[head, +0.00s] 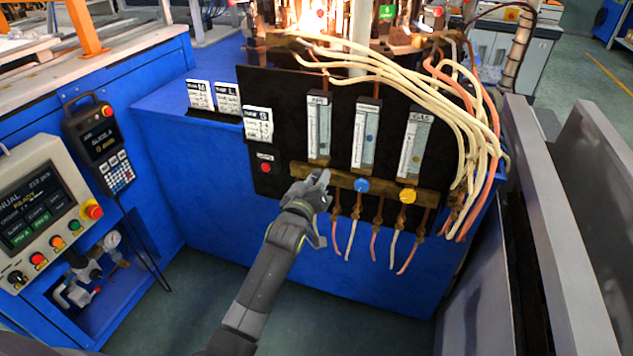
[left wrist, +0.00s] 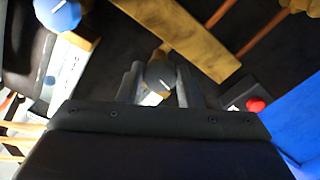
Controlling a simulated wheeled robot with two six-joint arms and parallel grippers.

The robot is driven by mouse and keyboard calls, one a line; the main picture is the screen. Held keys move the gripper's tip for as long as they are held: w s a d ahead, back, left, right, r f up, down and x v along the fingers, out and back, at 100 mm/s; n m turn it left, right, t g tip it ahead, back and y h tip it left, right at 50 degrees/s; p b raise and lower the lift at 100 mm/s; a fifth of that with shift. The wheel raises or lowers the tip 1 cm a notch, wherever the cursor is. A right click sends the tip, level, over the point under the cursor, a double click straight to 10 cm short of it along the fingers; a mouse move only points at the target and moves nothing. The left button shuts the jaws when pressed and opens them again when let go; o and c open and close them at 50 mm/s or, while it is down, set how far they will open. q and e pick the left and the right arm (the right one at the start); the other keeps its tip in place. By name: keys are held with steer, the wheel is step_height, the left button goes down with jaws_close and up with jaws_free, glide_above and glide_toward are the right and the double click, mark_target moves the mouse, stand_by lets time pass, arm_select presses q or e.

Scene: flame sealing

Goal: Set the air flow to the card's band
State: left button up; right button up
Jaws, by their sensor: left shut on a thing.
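My left gripper (head: 322,180) is shut on the grey air knob at the left end of the brass bar (head: 340,179), below the air flow tube (head: 319,128). In the head view the fingers mostly hide this knob. In the left wrist view the grey knob (left wrist: 160,75), with a white mark, sits between the two fingers (left wrist: 160,85). I cannot make out the float's height in the air tube. A white card (head: 258,124) hangs on the panel's left edge; its band figures are too small to read. My right gripper is not in view.
The blue knob (head: 362,185) and yellow knob (head: 407,196) sit right of my gripper, under the middle tube (head: 365,135) and gas tube (head: 414,145). A red button (head: 266,168) is to its left. Hoses (head: 470,120) crowd the right side. Two more cards (head: 200,94) stand behind.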

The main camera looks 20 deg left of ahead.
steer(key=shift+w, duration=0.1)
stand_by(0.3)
arm_select(q)
steer(key=o, duration=1)
steer(key=shift+c, duration=0.2)
steer(key=shift+s, duration=0.1)
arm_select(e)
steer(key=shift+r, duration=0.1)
arm_select(q)
steer(key=shift+s, duration=0.35)
steer(key=s, duration=1.6)
steer(key=shift+s+a+p, duration=0.3)
steer(key=shift+p, duration=0.1)
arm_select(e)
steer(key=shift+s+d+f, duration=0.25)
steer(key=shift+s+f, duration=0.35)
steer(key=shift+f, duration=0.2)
